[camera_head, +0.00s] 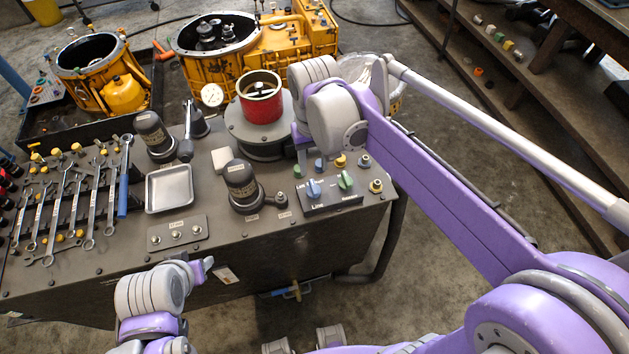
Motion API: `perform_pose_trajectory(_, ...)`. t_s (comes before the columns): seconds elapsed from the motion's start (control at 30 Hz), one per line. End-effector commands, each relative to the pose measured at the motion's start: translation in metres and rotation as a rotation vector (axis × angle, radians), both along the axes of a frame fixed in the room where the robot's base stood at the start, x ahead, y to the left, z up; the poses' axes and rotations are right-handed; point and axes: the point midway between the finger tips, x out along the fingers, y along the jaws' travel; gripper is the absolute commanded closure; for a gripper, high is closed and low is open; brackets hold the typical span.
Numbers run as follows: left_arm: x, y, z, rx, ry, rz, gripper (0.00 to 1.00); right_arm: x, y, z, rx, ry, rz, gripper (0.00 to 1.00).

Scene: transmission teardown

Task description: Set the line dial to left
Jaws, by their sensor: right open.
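A control panel (331,199) sits at the front right of the dark bench top. It carries a blue knob (313,188) and a green knob (345,180), with small buttons behind them. The labels are too small to read, so I cannot tell surely which knob is the line dial or its exact setting. My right gripper (301,150) is open, above and behind the panel, apart from the knobs; my own wrist partly hides it. My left gripper (204,269) is low in front of the bench edge, and its jaws are unclear.
A red cylinder (262,107) stands on a round base behind the panel. A black capped lever unit (242,185) is left of the panel. A metal tray (169,189), a switch plate (178,234) and several wrenches (94,205) lie farther left. Yellow housings (255,65) stand behind.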

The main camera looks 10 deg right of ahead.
Motion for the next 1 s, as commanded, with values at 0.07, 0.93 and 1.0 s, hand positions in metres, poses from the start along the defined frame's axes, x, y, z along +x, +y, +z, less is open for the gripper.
perform_pose_trajectory(0.07,-0.001,0.000,-0.003,0.000,0.002,0.000,0.50,0.000,0.000,-0.018,0.000,0.000,0.000,0.54)
perform_pose_trajectory(0.93,-0.003,0.000,-0.008,0.000,0.006,0.000,0.50,0.000,0.000,-0.082,0.000,-0.001,0.000,0.72)
perform_pose_trajectory(1.0,-0.003,0.000,-0.008,0.000,0.006,0.000,0.50,0.000,0.000,-0.082,0.000,-0.001,0.000,0.84)
